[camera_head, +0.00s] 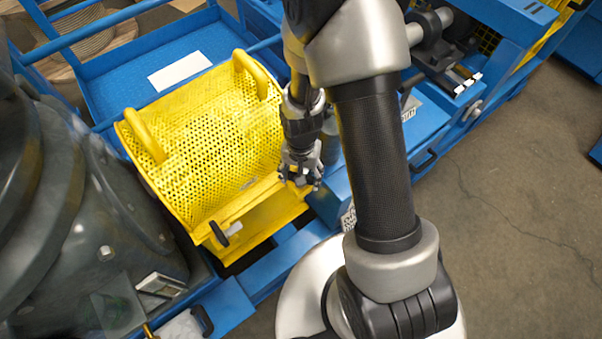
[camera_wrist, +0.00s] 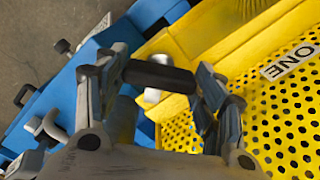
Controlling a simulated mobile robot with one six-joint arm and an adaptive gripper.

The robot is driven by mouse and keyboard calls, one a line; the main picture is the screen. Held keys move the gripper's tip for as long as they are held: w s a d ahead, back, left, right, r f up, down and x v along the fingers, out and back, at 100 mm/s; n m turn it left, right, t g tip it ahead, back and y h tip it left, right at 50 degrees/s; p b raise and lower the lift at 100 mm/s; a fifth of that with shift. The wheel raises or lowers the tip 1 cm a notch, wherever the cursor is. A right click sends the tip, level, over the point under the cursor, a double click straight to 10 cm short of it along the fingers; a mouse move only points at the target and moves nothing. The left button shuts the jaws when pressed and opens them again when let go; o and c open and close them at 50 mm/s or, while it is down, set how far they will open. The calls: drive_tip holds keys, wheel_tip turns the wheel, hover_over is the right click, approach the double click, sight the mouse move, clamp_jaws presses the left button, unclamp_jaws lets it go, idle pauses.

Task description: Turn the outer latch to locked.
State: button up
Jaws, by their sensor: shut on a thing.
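A latch with a black bar handle (camera_wrist: 158,76) and a silver stub (camera_wrist: 154,96) shows in the wrist view, at the edge of the yellow perforated guard (camera_head: 215,120). My gripper (camera_head: 300,182) is at the guard's right front corner in the head view. In the wrist view my gripper (camera_wrist: 162,72) has one finger at each end of the black bar and is shut on it. The head view hides this latch behind my gripper. A second latch (camera_head: 220,233), also black with a silver stub, is free on the guard's left front edge.
The guard has two yellow handles (camera_head: 144,137) on top. Blue frame rails (camera_head: 265,277) run below it. Large dark machinery (camera_head: 80,200) stands at left, and a blue tray (camera_head: 110,82) lies behind. Bare floor (camera_head: 500,200) is open at right.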

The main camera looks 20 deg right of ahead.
drive_tip(key=n, duration=0.5)
drive_tip(key=shift+n, duration=0.3)
drive_tip(key=n, duration=0.4)
drive_tip(key=shift+n+p, duration=0.3)
drive_tip(key=o, duration=1.1)
drive_tip(key=shift+c, duration=0.2)
drive_tip(key=shift+r, duration=0.1)
wheel_tip(320, 180, up, 12)
idle(0.3)
